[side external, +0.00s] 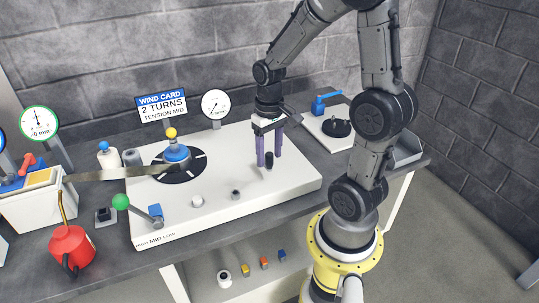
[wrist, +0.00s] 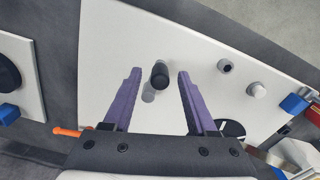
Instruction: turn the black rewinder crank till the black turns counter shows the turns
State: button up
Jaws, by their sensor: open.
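A black upright grip (side external: 269,160), which looks like the crank's handle, stands on the right part of the white rewinder base (side external: 225,215). In the wrist view the black grip (wrist: 160,75) lies between my fingers, with a gap on each side. My gripper (side external: 269,164) is open, its purple fingers pointing down around the grip. The fingers (wrist: 159,73) hold nothing. I cannot make out a turns counter or its reading for certain. A card (side external: 162,105) behind the base reads "WIND CARD, 2 TURNS, TENSION MID".
A black disc (side external: 191,172) with a blue hub (side external: 176,154) sits left on the base. A green-knobbed lever (side external: 135,207) stands at its front left. Two small knobs sit near the front. A red can (side external: 71,249) stands left. Another white plate (side external: 313,125) lies behind right.

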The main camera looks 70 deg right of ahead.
jog(key=shift+f, duration=0.5)
grip_shut()
jog(key=shift+r, duration=0.1)
dwell(1.1)
